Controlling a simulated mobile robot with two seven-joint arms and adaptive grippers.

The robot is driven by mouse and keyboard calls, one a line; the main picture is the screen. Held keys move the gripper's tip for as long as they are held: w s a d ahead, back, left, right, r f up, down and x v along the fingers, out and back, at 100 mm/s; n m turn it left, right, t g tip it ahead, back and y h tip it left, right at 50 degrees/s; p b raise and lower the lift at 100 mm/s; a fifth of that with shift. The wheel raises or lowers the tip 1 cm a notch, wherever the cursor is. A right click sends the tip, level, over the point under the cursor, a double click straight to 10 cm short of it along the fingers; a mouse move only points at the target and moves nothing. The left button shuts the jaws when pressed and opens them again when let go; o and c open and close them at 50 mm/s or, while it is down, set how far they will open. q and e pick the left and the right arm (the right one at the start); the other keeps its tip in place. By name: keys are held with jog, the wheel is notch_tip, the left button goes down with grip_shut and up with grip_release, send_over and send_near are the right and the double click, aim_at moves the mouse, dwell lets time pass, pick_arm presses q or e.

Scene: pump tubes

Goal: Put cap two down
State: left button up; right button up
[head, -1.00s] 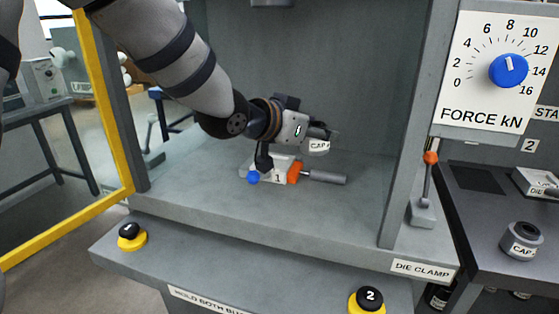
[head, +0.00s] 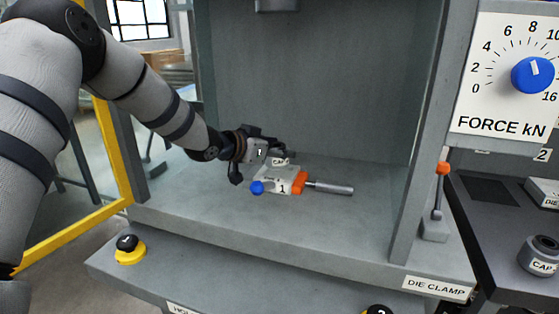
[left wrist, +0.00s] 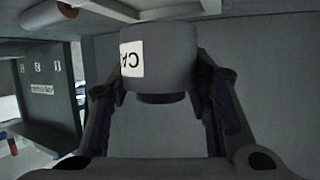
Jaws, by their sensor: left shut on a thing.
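My left gripper (head: 272,148) is shut on a grey cap (head: 281,162) with a white label. The cap also shows in the left wrist view (left wrist: 170,60), between the two fingers, its label partly readable and its number not legible. The gripper and cap are inside the press, at the back left of the light die block marked 1 (head: 282,189). I cannot tell whether the cap touches the block or hangs above it. My right gripper is not in view.
The die block has a blue ball (head: 257,187), an orange part (head: 300,182) and a grey handle (head: 331,188). Another grey cap (head: 541,256) stands on the right bench. The press's right post (head: 418,150) bounds the opening. The press floor right of the handle is clear.

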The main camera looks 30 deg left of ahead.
pick_arm(q)
notch_tip(320, 180, down, 2)
jog(key=shift+d+f, duration=0.1)
jog(key=shift+f, duration=0.1)
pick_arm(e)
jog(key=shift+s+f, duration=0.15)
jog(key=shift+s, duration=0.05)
pick_arm(q)
jog(key=shift+f, duration=0.15)
jog(key=o, duration=1.4)
jog(key=shift+r, duration=0.2)
jog(key=v, duration=0.3)
jog(key=r+p+v, duration=0.1)
jog(key=v, duration=0.1)
jog(key=shift+s+r+p, duration=0.1)
jog(key=shift+s+p, duration=0.05)
jog(key=shift+p, duration=0.15)
jog(key=v, duration=0.4)
jog(key=f+v, duration=0.1)
jog(key=v, duration=0.1)
jog(key=shift+s, duration=0.35)
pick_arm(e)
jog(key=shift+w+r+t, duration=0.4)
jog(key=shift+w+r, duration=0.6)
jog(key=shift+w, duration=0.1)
